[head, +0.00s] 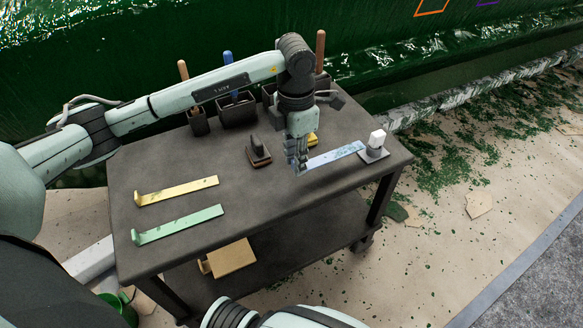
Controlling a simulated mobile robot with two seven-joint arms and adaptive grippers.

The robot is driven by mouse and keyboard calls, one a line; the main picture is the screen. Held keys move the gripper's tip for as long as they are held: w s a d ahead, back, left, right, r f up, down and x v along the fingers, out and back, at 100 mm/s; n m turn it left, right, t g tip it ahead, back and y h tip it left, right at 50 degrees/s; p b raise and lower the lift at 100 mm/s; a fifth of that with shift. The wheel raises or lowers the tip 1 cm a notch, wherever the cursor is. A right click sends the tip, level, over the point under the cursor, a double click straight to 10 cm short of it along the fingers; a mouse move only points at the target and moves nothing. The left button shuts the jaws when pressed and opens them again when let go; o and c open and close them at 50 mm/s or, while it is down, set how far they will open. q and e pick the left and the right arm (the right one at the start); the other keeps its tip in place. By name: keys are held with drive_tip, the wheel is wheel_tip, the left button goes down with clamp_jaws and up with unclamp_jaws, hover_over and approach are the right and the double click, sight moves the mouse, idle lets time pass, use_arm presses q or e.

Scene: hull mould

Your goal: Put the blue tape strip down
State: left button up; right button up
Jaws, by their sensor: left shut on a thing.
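The blue tape strip (335,156) is pale blue with darker specks. It extends to the right from my left gripper (300,169), over the right part of the dark cart top (230,224). My left gripper points down and is shut on the strip's left end. I cannot tell whether the strip touches the cart top. Its right end is close to a small grey block with a white top (376,143). My right gripper is not in view; only part of my right arm shows at the bottom edge.
A yellow strip (178,191) and a green strip (180,225) lie on the left of the cart top. Holders with handled tools (237,109) line the back edge. The front middle is clear.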

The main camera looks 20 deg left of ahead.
sight(292, 168)
use_arm(q)
drive_tip(key=shift+a+f, duration=0.35)
drive_tip(key=shift+f, duration=0.05)
wheel_tip(292, 168, down, 3)
drive_tip(key=shift+f, duration=0.45)
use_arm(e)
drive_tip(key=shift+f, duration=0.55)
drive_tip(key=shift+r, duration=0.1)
use_arm(q)
drive_tip(key=o, duration=0.9)
drive_tip(key=shift+c, duration=0.2)
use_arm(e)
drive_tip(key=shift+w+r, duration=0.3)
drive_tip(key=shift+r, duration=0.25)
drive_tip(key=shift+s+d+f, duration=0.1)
